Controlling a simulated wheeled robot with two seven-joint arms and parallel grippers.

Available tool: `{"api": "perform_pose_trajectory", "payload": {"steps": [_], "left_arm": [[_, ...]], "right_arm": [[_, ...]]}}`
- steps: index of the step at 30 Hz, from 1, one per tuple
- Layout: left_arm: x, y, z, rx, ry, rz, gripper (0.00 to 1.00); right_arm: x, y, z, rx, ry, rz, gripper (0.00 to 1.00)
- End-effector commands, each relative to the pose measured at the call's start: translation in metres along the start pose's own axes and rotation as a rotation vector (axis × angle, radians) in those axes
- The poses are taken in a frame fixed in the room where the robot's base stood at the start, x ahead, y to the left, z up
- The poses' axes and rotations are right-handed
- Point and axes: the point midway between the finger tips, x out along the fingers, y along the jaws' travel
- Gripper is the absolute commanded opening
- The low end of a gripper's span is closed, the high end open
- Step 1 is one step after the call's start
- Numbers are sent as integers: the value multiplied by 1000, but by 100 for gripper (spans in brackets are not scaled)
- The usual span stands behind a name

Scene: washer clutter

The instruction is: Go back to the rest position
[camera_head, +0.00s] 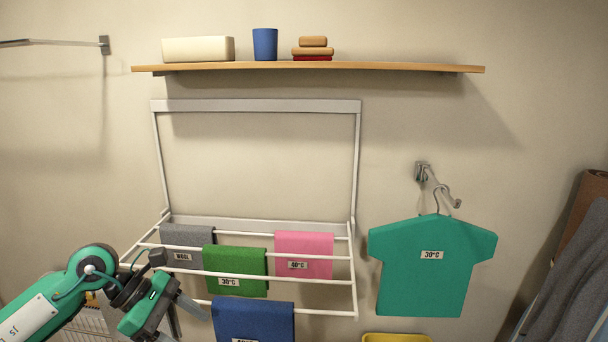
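My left gripper (192,328) comes in at the lower left on its green arm. It is in front of the left side of the drying rack (255,106), pointing down and to the right. Its grey fingers look apart, and I see nothing held between them; the lower finger is partly cut off by the frame's bottom edge. My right gripper is not in view.
Grey (187,236), green (236,262), pink (304,245) and blue (253,318) cloths hang on the rack's bars. A green shirt (420,285) hangs from a wall hook (437,184). A wooden shelf (400,66) is above. A yellow container (396,338) shows at the bottom edge.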

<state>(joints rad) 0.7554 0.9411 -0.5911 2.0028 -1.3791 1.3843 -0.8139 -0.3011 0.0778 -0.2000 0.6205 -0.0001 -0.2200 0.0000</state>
Motion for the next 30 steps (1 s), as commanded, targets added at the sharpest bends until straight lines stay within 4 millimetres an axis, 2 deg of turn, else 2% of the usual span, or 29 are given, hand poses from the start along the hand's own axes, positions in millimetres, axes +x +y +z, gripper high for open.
{"api": "perform_pose_trajectory", "payload": {"steps": [1,3,6,10,12,15,17,20,23,27,30], "left_arm": [[17,-6,18,-34,-113,-4,63],[32,-10,45,-98,-278,3,63],[42,-14,80,-215,-510,9,63],[41,-14,114,-408,-802,12,63],[36,-10,125,-529,-953,13,63],[25,-3,131,-720,-1158,18,63],[18,3,129,-845,-1276,20,63],[8,12,115,-1069,-1461,28,63],[3,21,89,-1309,-1630,45,63],[7,23,38,-1673,-1835,83,63],[19,16,-5,-1948,-1954,128,63]], "right_arm": [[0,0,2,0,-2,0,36],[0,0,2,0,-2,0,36],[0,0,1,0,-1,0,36],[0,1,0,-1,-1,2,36],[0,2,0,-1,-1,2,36],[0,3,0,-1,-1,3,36],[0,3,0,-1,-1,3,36],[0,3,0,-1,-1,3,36],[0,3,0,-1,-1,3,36],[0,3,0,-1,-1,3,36],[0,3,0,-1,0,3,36]]}}
